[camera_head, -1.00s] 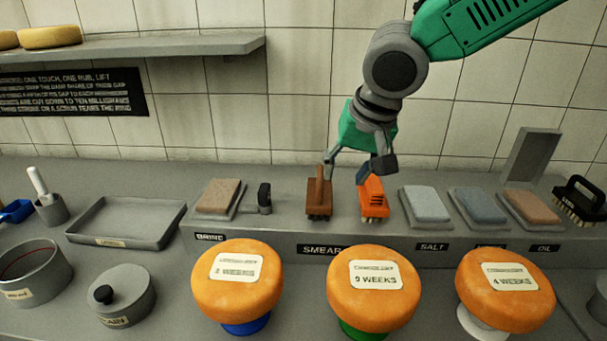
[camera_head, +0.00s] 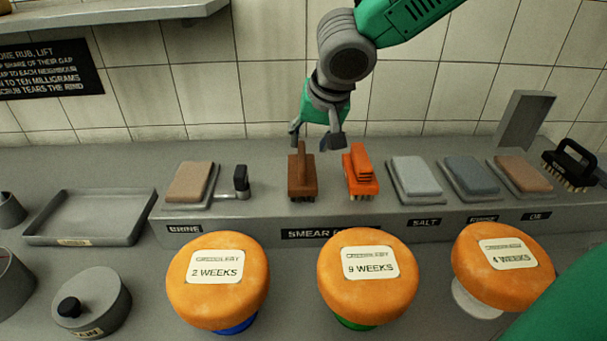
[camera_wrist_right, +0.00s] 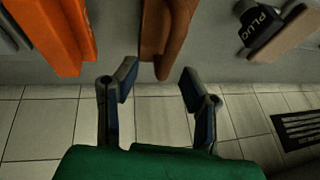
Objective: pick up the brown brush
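The brown brush (camera_head: 301,178) stands upright on the grey ledge, handle up, beside the orange brush (camera_head: 361,178). My right gripper (camera_head: 317,140) is open and empty, just above and behind the brown brush's handle. In the right wrist view the gripper (camera_wrist_right: 158,85) has its two fingers spread, with the brown brush (camera_wrist_right: 162,35) between and beyond the fingertips. The orange brush (camera_wrist_right: 60,35) is to the left there. I cannot see contact with either brush. My left gripper is out of view.
A brown pad (camera_head: 189,182) and a small dark plug (camera_head: 241,178) are left of the brushes. Several pads and a black brush (camera_head: 572,165) are to the right. Three orange cheese wheels (camera_head: 217,283) stand in front. A grey tray (camera_head: 60,238) is at left.

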